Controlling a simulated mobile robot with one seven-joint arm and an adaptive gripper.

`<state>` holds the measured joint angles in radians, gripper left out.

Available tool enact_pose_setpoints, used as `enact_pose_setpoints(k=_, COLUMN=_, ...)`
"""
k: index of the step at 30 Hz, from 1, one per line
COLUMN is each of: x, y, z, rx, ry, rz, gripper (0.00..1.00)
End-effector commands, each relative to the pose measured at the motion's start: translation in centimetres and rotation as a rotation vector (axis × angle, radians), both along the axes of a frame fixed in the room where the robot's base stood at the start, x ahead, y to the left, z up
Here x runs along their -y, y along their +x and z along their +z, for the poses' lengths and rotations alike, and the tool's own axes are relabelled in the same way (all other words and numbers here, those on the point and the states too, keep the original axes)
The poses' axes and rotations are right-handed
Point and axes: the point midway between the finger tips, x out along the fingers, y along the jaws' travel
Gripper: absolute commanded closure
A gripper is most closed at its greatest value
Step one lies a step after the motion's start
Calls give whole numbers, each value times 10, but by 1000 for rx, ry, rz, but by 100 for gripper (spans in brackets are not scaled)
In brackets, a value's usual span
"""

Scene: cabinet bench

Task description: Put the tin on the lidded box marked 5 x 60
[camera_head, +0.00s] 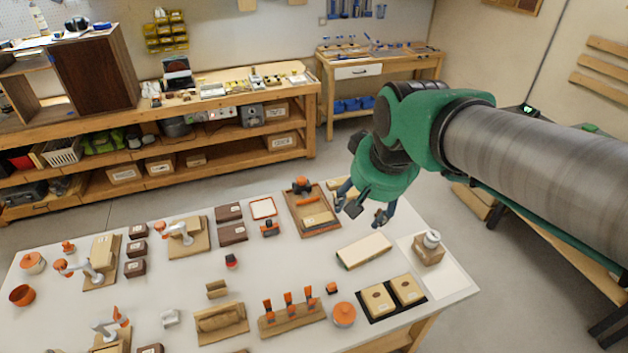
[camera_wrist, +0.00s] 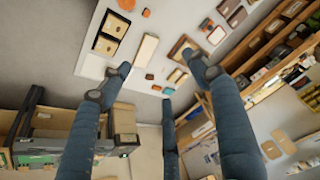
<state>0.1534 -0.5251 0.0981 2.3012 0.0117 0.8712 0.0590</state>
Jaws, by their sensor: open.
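My gripper (camera_head: 362,206) is open and empty, held in the air above the table's far right part; its spread fingers also show in the wrist view (camera_wrist: 160,85). A small pale round can, which may be the tin (camera_head: 432,240), stands upright on a cardboard box (camera_head: 428,255) at the table's right end. Dark brown labelled boxes stand at the middle, one of them by a white tray (camera_head: 232,234), and others further left (camera_head: 135,249). Their labels are too small to read, so I cannot tell which box is marked 5 x 60.
A long pale box (camera_head: 364,251) lies below my gripper. A black tray (camera_head: 421,299) holds two tan boxes, with an orange lidded pot (camera_head: 344,314) beside it. A wooden tray (camera_head: 330,230) lies left of my gripper. Bare tabletop (camera_head: 290,262) shows in the middle.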

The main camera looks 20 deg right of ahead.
Motion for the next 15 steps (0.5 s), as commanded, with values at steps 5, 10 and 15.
enact_pose_setpoints(k=5, x=-32, y=-45, z=5, rx=46, ry=-21, rz=101, gripper=38)
enact_pose_setpoints(k=10, x=-50, y=-76, z=3, rx=76, ry=-36, rz=170, gripper=38)
enact_pose_setpoints(k=15, x=-57, y=-91, z=1, rx=91, ry=-43, rz=204, gripper=38)
